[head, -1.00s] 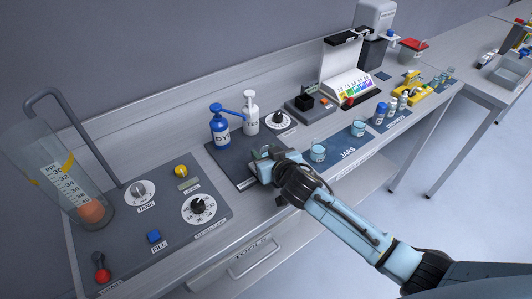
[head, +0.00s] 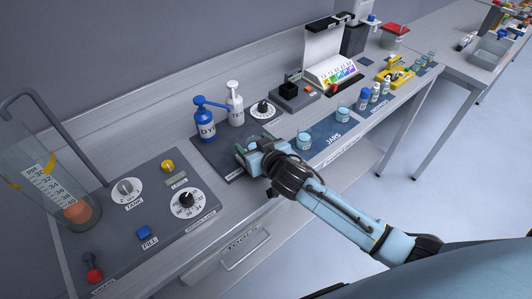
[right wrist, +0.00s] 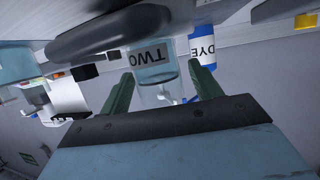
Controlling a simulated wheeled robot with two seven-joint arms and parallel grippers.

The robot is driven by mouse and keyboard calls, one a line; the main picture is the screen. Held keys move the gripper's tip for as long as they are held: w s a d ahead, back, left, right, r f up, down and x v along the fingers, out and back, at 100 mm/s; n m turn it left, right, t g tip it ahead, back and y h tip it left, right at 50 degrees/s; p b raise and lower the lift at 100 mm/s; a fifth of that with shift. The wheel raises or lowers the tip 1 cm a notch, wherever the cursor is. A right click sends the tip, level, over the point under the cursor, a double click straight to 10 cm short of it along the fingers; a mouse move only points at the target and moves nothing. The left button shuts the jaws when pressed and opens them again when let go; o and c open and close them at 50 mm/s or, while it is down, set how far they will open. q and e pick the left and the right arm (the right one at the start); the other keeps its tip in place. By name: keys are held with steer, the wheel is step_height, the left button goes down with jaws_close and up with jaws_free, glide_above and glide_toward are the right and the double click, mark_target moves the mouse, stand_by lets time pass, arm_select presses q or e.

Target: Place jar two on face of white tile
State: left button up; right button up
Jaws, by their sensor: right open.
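Jar two (right wrist: 152,55), a clear jar with a grey label reading TWO, shows upside down in the right wrist view. It stands between the two green fingers of my right gripper (right wrist: 163,88), which is open around it. In the head view my right gripper (head: 250,150) is over the dark mat in front of the dye bottle; its hand hides jar two there. A white upright panel (head: 318,48) stands behind a coloured scale at the back right; I cannot tell whether it is the white tile. My left gripper is not in view.
The blue dye bottle (head: 206,126) and white pump bottle (head: 235,108) stand just behind the gripper. A tank panel (head: 140,205) is at left. Small bottles (head: 364,96) stand further right.

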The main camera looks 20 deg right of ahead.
steer(key=v, duration=1)
steer(key=shift+s, duration=0.3)
steer(key=shift+r, duration=0.15)
